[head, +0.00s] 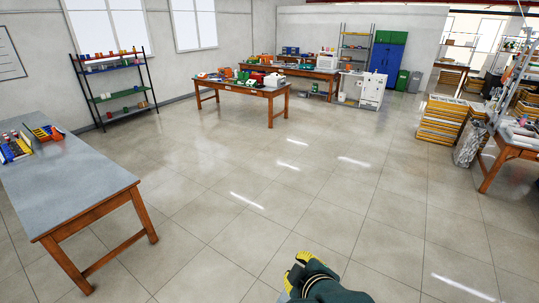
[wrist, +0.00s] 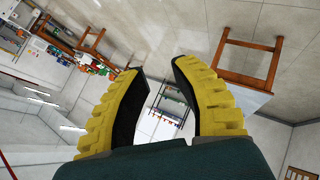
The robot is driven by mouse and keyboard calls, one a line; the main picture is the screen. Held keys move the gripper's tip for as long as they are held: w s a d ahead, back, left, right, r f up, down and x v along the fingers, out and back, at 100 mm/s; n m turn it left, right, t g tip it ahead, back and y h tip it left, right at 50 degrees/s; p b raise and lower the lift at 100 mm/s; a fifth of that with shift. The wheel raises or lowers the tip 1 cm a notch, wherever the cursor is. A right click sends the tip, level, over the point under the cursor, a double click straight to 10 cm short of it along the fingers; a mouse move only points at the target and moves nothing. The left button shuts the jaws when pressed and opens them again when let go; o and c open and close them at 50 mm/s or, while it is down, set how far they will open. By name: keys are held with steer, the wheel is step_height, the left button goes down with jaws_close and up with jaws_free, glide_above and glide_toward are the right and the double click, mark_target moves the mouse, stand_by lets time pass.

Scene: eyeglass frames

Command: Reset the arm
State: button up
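My gripper (head: 297,264) shows at the bottom of the head view, over bare floor. Its fingers are yellow with dark inner pads, and my dark green wrist is behind them. In the wrist view my gripper (wrist: 160,68) has its two fingers apart. A clear gap lies between them, with only the distant room seen through it. It holds nothing and touches nothing. The rest of my arm is out of view. I cannot make out any eyeglass frames.
A grey-topped table (head: 75,190) with colourful items (head: 40,137) stands at left. A shelf rack (head: 112,88), a cluttered wooden table (head: 240,88) and a blue cabinet (head: 388,58) stand farther back. Yellow stacked crates (head: 440,120) are at right. The middle floor (head: 260,170) is clear.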

steer(key=s+r+m+t+h, duration=0.1)
steer(key=s+r+m+t, duration=0.3)
steer(key=r, duration=0.6)
steer(key=s+r+m+t, duration=0.4)
steer(key=s+r, duration=0.1)
steer(key=r, duration=0.5)
steer(key=s+r+m+t+h+p, duration=0.1)
steer(key=s+r+m+t, duration=0.3)
steer(key=r, duration=0.6)
steer(key=shift+s+t+h, duration=0.25)
steer(key=shift+t+h, duration=0.05)
steer(key=shift+d, duration=0.1)
